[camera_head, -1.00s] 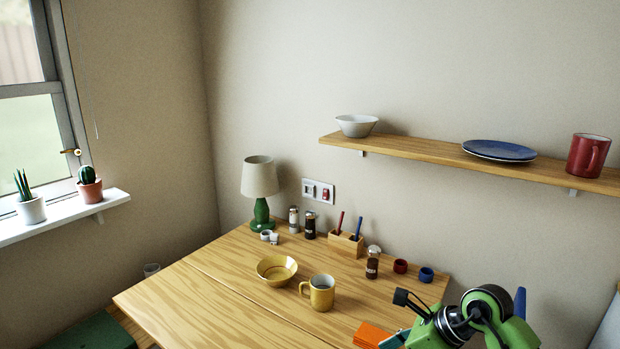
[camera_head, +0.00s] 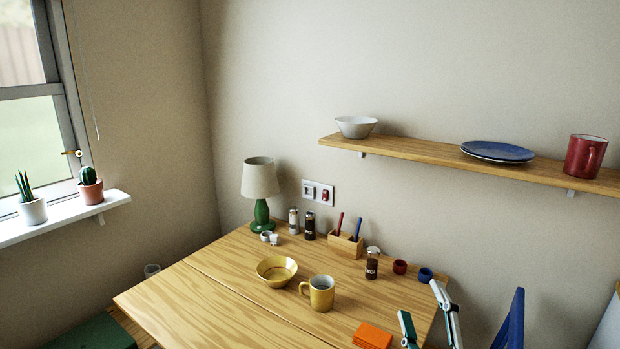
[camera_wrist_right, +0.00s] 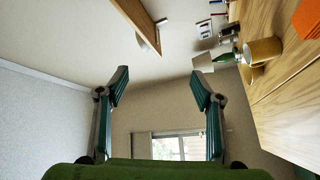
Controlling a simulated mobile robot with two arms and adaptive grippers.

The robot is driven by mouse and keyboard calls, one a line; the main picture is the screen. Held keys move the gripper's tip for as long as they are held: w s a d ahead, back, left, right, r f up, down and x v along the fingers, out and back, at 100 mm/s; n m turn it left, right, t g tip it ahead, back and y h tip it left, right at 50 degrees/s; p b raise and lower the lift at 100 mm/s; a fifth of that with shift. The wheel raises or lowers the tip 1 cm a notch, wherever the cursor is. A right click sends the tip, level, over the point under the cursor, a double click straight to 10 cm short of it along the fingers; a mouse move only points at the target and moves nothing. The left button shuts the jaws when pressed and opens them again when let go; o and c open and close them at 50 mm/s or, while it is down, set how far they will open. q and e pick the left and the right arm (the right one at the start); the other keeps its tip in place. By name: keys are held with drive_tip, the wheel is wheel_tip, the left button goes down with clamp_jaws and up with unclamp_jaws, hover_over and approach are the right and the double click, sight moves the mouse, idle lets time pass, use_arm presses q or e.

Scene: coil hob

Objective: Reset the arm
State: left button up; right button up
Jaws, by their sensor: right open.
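My right gripper (camera_head: 428,318) is at the bottom right of the head view, by the table's right edge. Its two fingers point up and stand apart with nothing between them. In the right wrist view, the open fingers (camera_wrist_right: 159,86) frame only empty air, with the wall and a window beyond. Most of my right arm is out of the head view. My left gripper does not show.
The wooden table (camera_head: 220,310) holds a yellow bowl (camera_head: 277,271), a yellow mug (camera_head: 319,293), an orange stack (camera_head: 372,336) beside my right gripper, a lamp (camera_head: 260,180) and small jars. A wall shelf (camera_head: 420,149) hangs above.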

drive_tip(key=s+d+f+m+g+h, duration=0.2)
drive_tip(key=s+f+m+g, duration=0.25)
drive_tip(key=f, duration=0.45)
drive_tip(key=s+d+f+m+g+h, duration=0.1)
drive_tip(key=s+d+f+m+g, duration=0.3)
drive_tip(key=f, duration=0.4)
drive_tip(key=s+a+f+m+g+y, duration=0.1)
drive_tip(key=s+a+f+g, duration=0.2)
drive_tip(key=s, duration=0.4)
drive_tip(key=s+a+f+m+g+y, duration=0.1)
drive_tip(key=s+f+g, duration=0.1)
drive_tip(key=s+f, duration=0.3)
drive_tip(key=s+a+f+m+g+y, duration=0.1)
drive_tip(key=s+a+f+g, duration=0.15)
drive_tip(key=s, duration=0.55)
wheel_tip(320, 180, down, 28)
drive_tip(key=s+g, duration=0.2)
drive_tip(key=s, duration=0.1)
drive_tip(key=s+d+f+g, duration=0.1)
drive_tip(key=s+d+f, duration=0.2)
drive_tip(key=s+f, duration=1.2)
drive_tip(key=shift+s+n, duration=0.45)
drive_tip(key=shift+s, duration=0.15)
